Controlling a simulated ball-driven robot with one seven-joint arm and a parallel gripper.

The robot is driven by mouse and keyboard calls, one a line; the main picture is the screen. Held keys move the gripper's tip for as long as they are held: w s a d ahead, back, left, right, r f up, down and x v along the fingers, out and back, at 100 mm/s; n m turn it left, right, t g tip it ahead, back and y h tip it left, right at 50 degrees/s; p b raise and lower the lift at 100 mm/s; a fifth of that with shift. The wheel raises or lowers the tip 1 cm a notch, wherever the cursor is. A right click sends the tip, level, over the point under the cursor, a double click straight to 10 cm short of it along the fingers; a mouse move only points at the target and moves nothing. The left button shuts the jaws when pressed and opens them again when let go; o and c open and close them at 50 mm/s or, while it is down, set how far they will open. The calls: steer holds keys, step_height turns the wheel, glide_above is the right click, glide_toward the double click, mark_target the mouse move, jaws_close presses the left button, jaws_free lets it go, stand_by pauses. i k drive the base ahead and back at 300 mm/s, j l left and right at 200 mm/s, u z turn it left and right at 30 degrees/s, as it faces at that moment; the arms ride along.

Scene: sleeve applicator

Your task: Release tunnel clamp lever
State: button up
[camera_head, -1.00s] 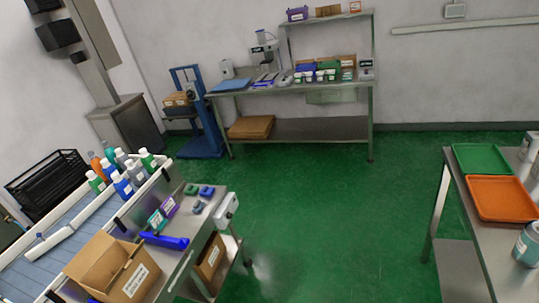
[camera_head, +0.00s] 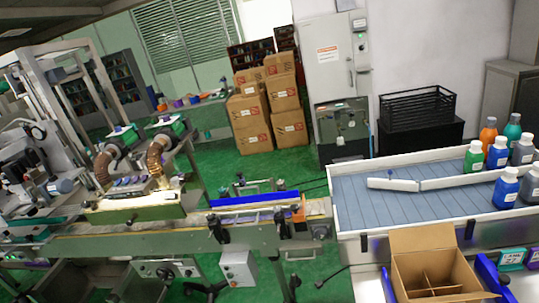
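My gripper is not in view. In the head camera view, a machine with a metal frame (camera_head: 85,55) stands at the left. Two brown ribbed hoses (camera_head: 155,160) rise over its green and cream housing (camera_head: 135,208). Black knobs or clamps (camera_head: 218,230) sit along the side of the narrow conveyor (camera_head: 265,225) in front. I cannot tell which part, if any, is the tunnel clamp lever, or whether it is clamped. A blue guide rail (camera_head: 255,199) runs along the conveyor, with a small orange part (camera_head: 299,210) at its right end.
A wide belt table (camera_head: 350,195) with several bottles (camera_head: 497,152) is at the right. An open cardboard box (camera_head: 430,265) stands in front. Stacked cartons (camera_head: 248,125), a grey cabinet (camera_head: 330,60) and a black crate (camera_head: 417,106) are behind. Green floor shows behind the conveyor.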

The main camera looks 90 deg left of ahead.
mark_target(143, 268)
steer(key=u, duration=3.65)
steer(key=i+j+z, duration=0.2)
steer(key=i+j, duration=0.15)
steer(key=i+j+z, duration=0.2)
steer(key=i+j, duration=0.15)
steer(key=i+j+z, duration=0.15)
steer(key=j, duration=0.4)
steer(key=i, duration=0.1)
